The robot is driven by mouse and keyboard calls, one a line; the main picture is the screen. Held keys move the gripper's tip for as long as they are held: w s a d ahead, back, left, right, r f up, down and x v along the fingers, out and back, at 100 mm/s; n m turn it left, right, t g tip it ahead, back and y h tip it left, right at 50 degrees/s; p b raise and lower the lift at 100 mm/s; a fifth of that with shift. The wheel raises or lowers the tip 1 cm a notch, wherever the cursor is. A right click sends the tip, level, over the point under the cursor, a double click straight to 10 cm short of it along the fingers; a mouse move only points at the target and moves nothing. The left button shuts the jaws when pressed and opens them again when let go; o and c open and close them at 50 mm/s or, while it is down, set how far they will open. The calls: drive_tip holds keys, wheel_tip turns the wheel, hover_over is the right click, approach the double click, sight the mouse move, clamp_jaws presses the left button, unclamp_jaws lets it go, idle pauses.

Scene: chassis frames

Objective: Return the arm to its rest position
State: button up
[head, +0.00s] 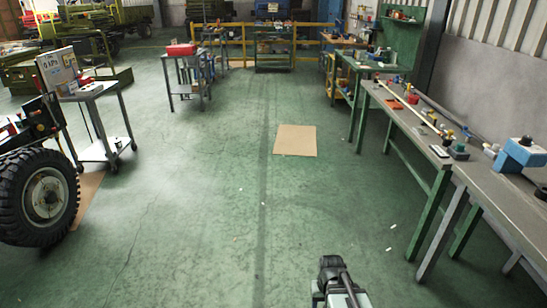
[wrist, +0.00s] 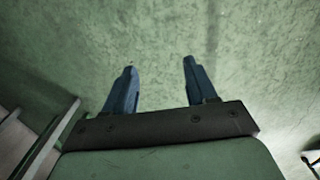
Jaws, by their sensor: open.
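My gripper (wrist: 158,80) shows in the wrist view with its two dark blue fingers spread apart. Nothing is between the fingers; only green floor shows beyond them. In the head view, part of my arm stands at the bottom edge, right of the middle; the fingers cannot be made out there. The arm is above open floor and apart from the benches.
A long workbench (head: 432,135) with tools runs along the right. A wheeled cart (head: 97,90) and a large tyre (head: 40,197) stand at the left. A cardboard sheet (head: 295,140) lies on the floor (head: 200,200), which is otherwise largely clear in the middle.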

drive_tip(key=s+f+g, duration=0.3)
drive_tip(key=s+f, duration=0.6)
drive_tip(key=s, duration=0.5)
drive_tip(key=s+f+g, duration=0.3)
drive_tip(key=s+f, duration=0.6)
drive_tip(key=s, duration=0.5)
drive_tip(key=shift+s+f, duration=0.25)
drive_tip(key=shift+f, duration=0.15)
